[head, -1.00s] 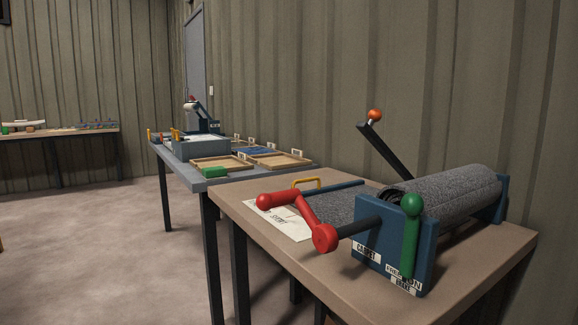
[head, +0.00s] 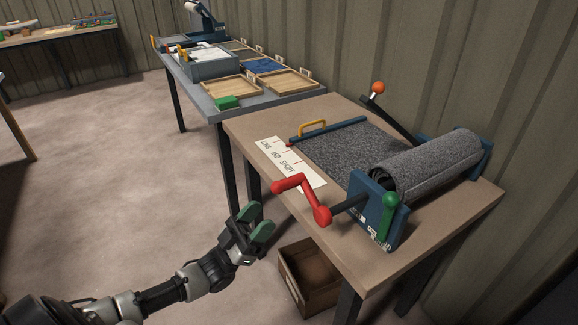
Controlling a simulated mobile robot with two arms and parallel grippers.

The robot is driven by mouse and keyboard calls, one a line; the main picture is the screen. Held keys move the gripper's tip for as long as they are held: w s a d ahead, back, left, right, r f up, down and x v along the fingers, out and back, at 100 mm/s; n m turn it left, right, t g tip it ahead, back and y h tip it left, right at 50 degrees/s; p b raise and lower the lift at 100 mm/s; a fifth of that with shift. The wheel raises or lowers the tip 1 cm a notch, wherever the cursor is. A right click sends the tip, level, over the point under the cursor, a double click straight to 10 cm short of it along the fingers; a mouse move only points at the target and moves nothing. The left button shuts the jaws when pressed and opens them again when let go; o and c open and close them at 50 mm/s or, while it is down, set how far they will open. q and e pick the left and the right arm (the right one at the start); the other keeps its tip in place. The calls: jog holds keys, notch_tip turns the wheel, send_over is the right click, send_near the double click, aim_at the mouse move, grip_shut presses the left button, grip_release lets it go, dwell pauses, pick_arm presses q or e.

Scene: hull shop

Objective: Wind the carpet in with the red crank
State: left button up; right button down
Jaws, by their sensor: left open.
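The red crank (head: 308,199) sits on a dark shaft at the near left side of the roller stand (head: 373,203). Its arm points up and left, with the handle end toward the left. The grey carpet (head: 352,150) lies partly flat on the table, and its rest is a thick roll (head: 430,166) in the stand. A blue bar (head: 328,130) with a yellow handle (head: 312,126) lies along the carpet's far left edge. My left gripper (head: 257,220) has green fingertips, is open and empty, and is left of and below the crank, apart from it. My right gripper is not in view.
A green-knobbed lever (head: 388,213) is beside the crank on the stand; an orange-knobbed lever (head: 378,90) is behind. A card (head: 285,160) reads long, mid, short. An open box (head: 307,278) is below the table. A second table (head: 190,85) holds trays.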

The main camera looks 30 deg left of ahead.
aim_at(289, 183)
pick_arm(q)
jog(key=p+x, duration=0.2)
jog(key=x, duration=0.8)
jog(key=shift+w+d+r, duration=0.1)
jog(key=shift+w+d, duration=0.05)
grip_shut()
